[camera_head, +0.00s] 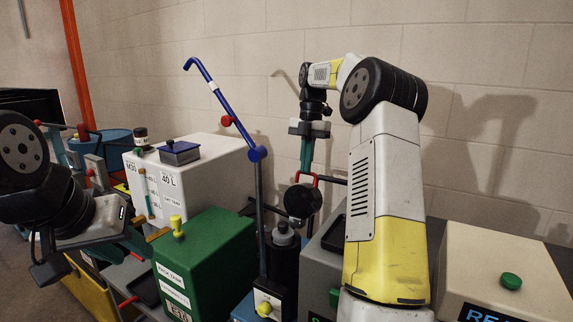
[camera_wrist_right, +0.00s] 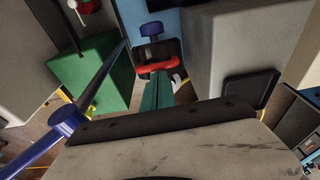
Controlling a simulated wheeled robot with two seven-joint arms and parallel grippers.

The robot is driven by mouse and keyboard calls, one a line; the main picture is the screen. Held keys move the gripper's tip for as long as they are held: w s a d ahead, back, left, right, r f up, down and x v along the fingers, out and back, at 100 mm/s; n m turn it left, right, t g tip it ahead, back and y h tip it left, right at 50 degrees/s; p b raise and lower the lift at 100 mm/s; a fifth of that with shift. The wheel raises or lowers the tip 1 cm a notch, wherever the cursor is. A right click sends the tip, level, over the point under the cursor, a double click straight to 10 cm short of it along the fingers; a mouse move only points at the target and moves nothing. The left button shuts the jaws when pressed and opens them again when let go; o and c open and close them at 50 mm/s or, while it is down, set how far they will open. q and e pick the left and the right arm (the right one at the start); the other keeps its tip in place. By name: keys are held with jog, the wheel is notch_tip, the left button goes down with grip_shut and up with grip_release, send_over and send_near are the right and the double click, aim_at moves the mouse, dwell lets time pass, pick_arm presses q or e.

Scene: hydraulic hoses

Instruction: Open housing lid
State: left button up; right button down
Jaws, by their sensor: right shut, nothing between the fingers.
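A dark round lid-like part (camera_head: 303,201) with a red handle (camera_head: 307,178) stands tilted, its face toward the head camera, above a black cylindrical housing (camera_head: 284,262). My right gripper (camera_head: 305,172) points down with its teal fingers shut and empty, at the red handle. In the right wrist view the red handle (camera_wrist_right: 158,67) lies just past the fingertips (camera_wrist_right: 157,84); I cannot tell whether they touch. My left gripper (camera_head: 142,243) is at the left by the green tank; its jaw opening is unclear.
A blue pole with a bent top (camera_head: 207,85) rises left of my right gripper. A green tank (camera_head: 205,262) and a white 40 L tank (camera_head: 215,155) stand left. A cream box with a green knob (camera_head: 511,281) stands right. The wall is behind.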

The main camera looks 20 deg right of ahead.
jog(key=shift+w+d+f, duration=0.15)
jog(key=shift+w+d, duration=0.1)
jog(key=shift+d, duration=0.2)
jog(key=shift+w+r, duration=0.1)
jog(key=shift+r, duration=0.15)
jog(key=r, duration=0.5)
jog(key=shift+w+d+r, duration=0.1)
jog(key=shift+w+r, duration=0.2)
jog(key=shift+r, duration=0.1)
jog(key=s+a+r+m+t+h, duration=0.1)
jog(key=s+a+r+m+t, duration=0.4)
jog(key=s+a+m, duration=0.55)
jog(key=s+a+f+m+t+y, duration=0.1)
jog(key=s+f+m, duration=0.4)
jog(key=s+m, duration=0.3)
jog(key=s+f+m+t, duration=0.1)
jog(key=s+f+m, duration=0.5)
jog(key=s, duration=0.6)
jog(key=shift+s+a+f+m+t+y, duration=0.15)
jog(key=shift+a+f+m+t+y, duration=0.2)
jog(key=shift+m, duration=0.7)
